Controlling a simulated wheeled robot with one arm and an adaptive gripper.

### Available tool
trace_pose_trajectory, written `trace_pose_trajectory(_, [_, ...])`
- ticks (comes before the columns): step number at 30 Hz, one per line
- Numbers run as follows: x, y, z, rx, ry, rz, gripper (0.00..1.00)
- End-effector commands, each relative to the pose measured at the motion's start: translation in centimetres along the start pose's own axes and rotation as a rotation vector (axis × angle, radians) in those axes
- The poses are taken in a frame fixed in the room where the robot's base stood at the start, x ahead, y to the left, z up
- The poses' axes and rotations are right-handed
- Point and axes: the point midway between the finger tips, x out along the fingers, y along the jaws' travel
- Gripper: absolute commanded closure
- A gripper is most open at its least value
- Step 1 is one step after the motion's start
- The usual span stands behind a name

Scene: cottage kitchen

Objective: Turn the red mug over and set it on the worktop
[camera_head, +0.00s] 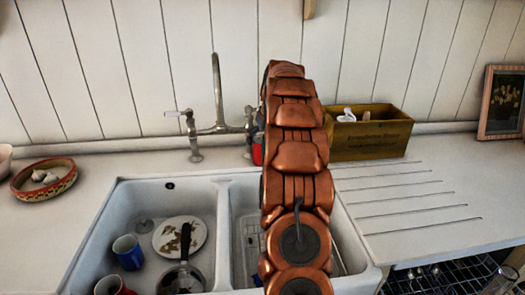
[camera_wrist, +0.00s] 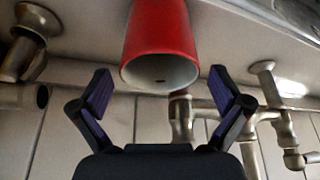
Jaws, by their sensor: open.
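A red mug (camera_wrist: 160,38) shows in the wrist view at the top middle, its round mouth and pale inside facing down the picture towards my gripper. My gripper (camera_wrist: 161,88) is open, with one finger on each side of the mug's mouth and clear gaps to it. In the head view my arm hides the gripper and most of the mug; a small red patch (camera_head: 257,155) beside the tap is probably the mug. The worktop (camera_head: 415,190) is pale, with drain grooves right of the sink.
The double sink's left basin holds a blue mug (camera_head: 127,252), a second reddish mug (camera_head: 109,287), a soiled plate (camera_head: 172,233) and a pan (camera_head: 182,277). A brass tap (camera_head: 218,125) stands behind. A wooden box (camera_head: 372,138) and a bowl (camera_head: 62,183) flank the sink. The grooved worktop is clear.

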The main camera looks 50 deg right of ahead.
Motion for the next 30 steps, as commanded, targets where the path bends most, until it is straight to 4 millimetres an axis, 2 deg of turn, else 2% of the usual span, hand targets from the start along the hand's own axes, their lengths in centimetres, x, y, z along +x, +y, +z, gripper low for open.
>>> trace_pose_trajectory(7, [3.1,0.0,0.2,0.0,-0.002,0.0,0.0])
trace_pose_trajectory(15, [3.5,0.1,0.2,0.0,0.002,0.001,0.0])
trace_pose_trajectory(30, [3.6,0.1,0.2,0.0,0.0,0.001,0.52])
